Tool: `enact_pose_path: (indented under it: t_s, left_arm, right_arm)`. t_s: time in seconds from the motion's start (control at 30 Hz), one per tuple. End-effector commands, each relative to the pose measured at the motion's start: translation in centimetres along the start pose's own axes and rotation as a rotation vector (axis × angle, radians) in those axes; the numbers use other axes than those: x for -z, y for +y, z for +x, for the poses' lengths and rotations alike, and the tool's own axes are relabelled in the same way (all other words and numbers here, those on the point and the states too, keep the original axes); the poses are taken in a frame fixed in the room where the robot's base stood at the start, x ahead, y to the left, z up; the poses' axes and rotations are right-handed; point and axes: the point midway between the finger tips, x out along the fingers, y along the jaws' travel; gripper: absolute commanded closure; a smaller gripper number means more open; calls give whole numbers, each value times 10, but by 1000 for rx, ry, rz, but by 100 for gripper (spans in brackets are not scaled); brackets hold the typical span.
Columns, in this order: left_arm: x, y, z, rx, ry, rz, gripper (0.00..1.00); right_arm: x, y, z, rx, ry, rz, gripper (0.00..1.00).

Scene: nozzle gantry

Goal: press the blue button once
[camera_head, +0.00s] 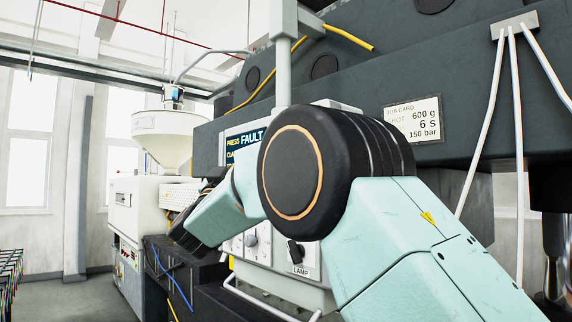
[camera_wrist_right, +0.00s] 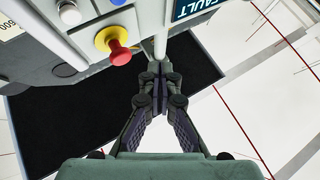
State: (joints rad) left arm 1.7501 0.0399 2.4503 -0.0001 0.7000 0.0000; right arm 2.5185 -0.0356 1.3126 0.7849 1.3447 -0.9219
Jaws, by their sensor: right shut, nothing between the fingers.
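In the head view the right gripper's fingers are hidden behind the arm. My left gripper is in neither view.
A display reading FAULT (camera_head: 250,137) is on the panel, partly covered. A black rotary knob (camera_head: 295,251) sits above a LAMP label. A pale rail (camera_head: 270,303) runs below the panel. White cables (camera_head: 516,100) hang at the right. A white hopper (camera_head: 165,135) stands at the left.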

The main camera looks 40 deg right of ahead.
Motion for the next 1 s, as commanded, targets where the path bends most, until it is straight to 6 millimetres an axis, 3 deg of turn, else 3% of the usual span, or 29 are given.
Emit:
enact_pose_path:
  t_s: [0.27, 1.0]
  left_arm:
    - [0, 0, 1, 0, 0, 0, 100]
    - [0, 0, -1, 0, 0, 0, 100]
  right_arm:
    - [-5, 2, 4, 0, -3, 1, 100]
    - [-45, 41, 60, 2, -2, 1, 100]
